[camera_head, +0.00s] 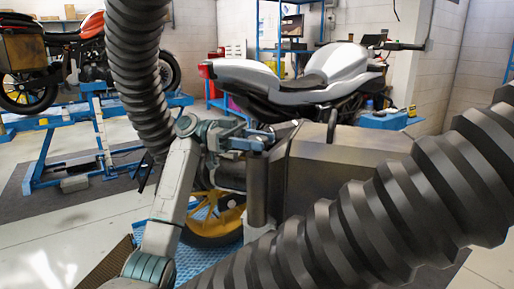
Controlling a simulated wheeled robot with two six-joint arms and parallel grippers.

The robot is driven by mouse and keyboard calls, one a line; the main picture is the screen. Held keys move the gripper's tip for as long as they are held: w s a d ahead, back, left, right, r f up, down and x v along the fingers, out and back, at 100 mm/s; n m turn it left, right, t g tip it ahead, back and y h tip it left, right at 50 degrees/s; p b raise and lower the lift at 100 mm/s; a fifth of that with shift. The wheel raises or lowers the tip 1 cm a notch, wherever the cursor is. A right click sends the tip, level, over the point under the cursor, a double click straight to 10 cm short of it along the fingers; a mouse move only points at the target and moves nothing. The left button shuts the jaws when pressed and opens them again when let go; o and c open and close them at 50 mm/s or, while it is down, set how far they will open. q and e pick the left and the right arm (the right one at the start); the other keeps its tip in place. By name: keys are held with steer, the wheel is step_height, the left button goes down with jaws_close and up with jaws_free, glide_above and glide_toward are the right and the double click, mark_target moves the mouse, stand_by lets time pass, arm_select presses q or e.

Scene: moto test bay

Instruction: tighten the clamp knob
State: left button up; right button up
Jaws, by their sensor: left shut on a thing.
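My left arm comes up from the bottom left, and my left gripper (256,142) is at the top of a grey upright post (257,188). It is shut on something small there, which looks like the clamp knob. The fingers and wrist hide most of the knob, so its shape and how tight it is cannot be seen. My right gripper is not in view.
A thick black ribbed hose (375,215) crosses the front right, and another (140,75) hangs at the left. A grey metal housing (335,165) stands beside the post. A white motorcycle (300,85) is behind, and a blue lift (110,145) stands at the left.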

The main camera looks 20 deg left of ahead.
arm_select(q)
steer(key=shift+m+g+y+b, duration=0.4)
steer(key=shift+m+g, duration=0.8)
steer(key=shift+g, duration=0.6)
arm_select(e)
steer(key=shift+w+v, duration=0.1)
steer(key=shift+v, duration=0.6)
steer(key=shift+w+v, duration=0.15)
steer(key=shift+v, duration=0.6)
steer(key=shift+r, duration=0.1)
arm_select(q)
steer(key=o, duration=1)
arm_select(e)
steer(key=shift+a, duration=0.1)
